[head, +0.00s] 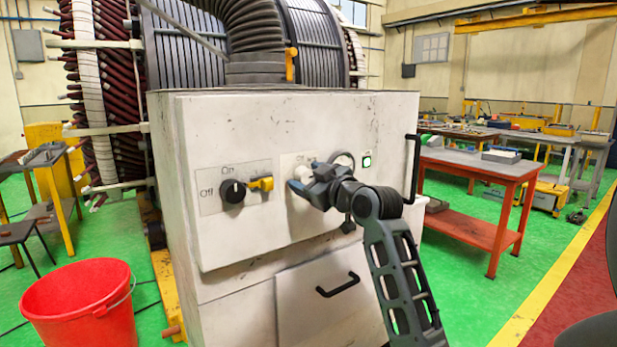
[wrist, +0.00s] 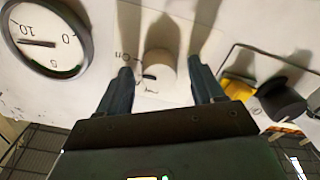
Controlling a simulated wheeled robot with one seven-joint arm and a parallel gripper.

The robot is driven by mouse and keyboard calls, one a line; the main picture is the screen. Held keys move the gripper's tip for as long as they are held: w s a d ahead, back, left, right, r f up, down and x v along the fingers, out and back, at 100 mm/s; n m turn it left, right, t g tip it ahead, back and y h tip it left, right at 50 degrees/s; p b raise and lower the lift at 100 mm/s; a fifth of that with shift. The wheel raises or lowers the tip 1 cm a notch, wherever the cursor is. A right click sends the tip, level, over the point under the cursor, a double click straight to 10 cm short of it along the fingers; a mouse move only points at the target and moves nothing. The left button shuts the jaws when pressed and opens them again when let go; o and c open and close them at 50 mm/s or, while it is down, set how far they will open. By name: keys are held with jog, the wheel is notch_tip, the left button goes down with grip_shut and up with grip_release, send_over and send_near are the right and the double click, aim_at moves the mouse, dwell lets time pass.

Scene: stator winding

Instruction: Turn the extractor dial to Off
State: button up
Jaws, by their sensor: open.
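A white cabinet (head: 240,120) fills the middle of the head view. A pale round dial (head: 303,172) on its front is partly hidden by my gripper (head: 306,184). In the wrist view the dial (wrist: 160,72) sits between the two open fingers of my gripper (wrist: 161,70), with a gap showing at each side. The dial has a short black mark on its lower left edge, and small lettering beside it that is hard to read. A black knob (head: 233,191) with On and Off labels is further left on the panel, and it also shows in the wrist view (wrist: 283,98).
A yellow lever or lock (head: 262,184) is beside the black knob. A round gauge (wrist: 45,40) and a lit green indicator (head: 367,161) are near the dial. A black handle (head: 412,168) stands out at the cabinet's right. A red bucket (head: 82,300) stands front left.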

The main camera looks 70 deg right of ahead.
jog(key=c, duration=1.1)
jog(key=shift+o, duration=0.2)
jog(key=shift+f+n+b, duration=0.15)
jog(key=shift+n+b, duration=0.15)
jog(key=shift+b, duration=0.2)
jog(key=n+b, duration=0.2)
jog(key=b, duration=0.2)
jog(key=shift+f, duration=0.2)
jog(key=n+b, duration=0.5)
jog(key=b, duration=0.1)
jog(key=shift+n, duration=0.4)
jog(key=n+b, duration=0.4)
jog(key=n, duration=0.1)
jog(key=shift+b, duration=0.35)
jog(key=shift+r+n+b, duration=0.15)
jog(key=shift+n+b, duration=1.3)
jog(key=shift+n, duration=0.75)
